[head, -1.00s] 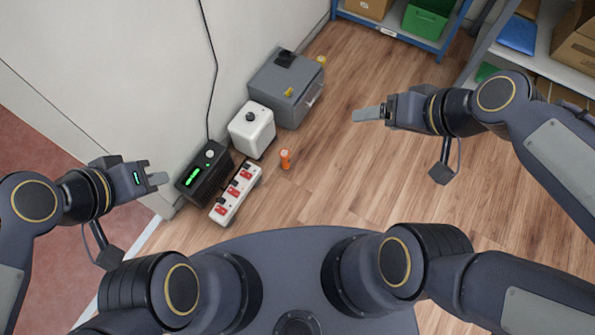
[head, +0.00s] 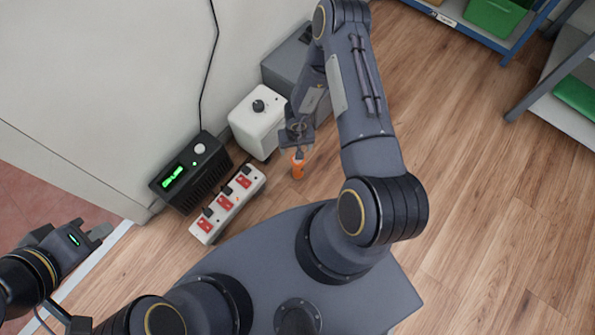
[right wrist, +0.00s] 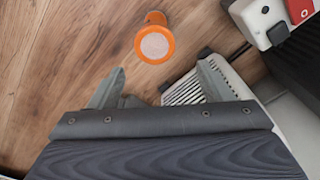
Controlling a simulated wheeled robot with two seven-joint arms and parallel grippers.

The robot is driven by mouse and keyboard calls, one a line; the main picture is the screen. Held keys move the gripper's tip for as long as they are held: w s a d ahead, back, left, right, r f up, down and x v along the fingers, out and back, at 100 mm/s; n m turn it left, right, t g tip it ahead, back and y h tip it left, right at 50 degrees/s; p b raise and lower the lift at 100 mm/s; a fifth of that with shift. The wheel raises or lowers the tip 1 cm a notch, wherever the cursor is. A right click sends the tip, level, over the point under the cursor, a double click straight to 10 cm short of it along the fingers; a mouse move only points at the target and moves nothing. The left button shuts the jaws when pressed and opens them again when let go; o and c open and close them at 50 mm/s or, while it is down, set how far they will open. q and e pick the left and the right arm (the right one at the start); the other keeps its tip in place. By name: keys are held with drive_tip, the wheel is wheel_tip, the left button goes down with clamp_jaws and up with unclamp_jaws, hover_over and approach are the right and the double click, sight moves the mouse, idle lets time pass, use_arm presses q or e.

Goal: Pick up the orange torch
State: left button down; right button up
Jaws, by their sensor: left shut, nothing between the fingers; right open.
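The orange torch (head: 297,169) stands upright on the wood floor, to the right of the power strip. In the right wrist view the torch (right wrist: 155,47) shows its round pale lens face inside an orange rim, beyond the fingertips. My right gripper (head: 297,140) is just above and behind the torch in the head view, partly overlapping its top. In the right wrist view my right gripper (right wrist: 161,75) has its fingers wide apart with nothing held; the torch is outside them. My left gripper (head: 97,233) is shut and empty at the far left, away from the torch.
A white power strip (head: 214,219) with red switches lies left of the torch. Behind stand a black box (head: 181,183) with a green display, a white box (head: 245,125) with a knob, and a grey box (head: 285,65). Open floor (head: 470,190) lies right.

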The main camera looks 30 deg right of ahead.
sight(298, 162)
drive_tip(key=f+b, duration=0.1)
drive_tip(key=f, duration=0.1)
drive_tip(key=s+f+b, duration=0.1)
drive_tip(key=f+b, duration=0.1)
drive_tip(key=f, duration=0.1)
drive_tip(key=f+b, duration=0.1)
drive_tip(key=f, duration=0.2)
drive_tip(key=shift+s+f+b, duration=0.2)
drive_tip(key=shift+f+b, duration=0.05)
drive_tip(key=shift+b, duration=0.15)
drive_tip(key=shift+f, duration=0.3)
drive_tip(key=c, duration=1.6)
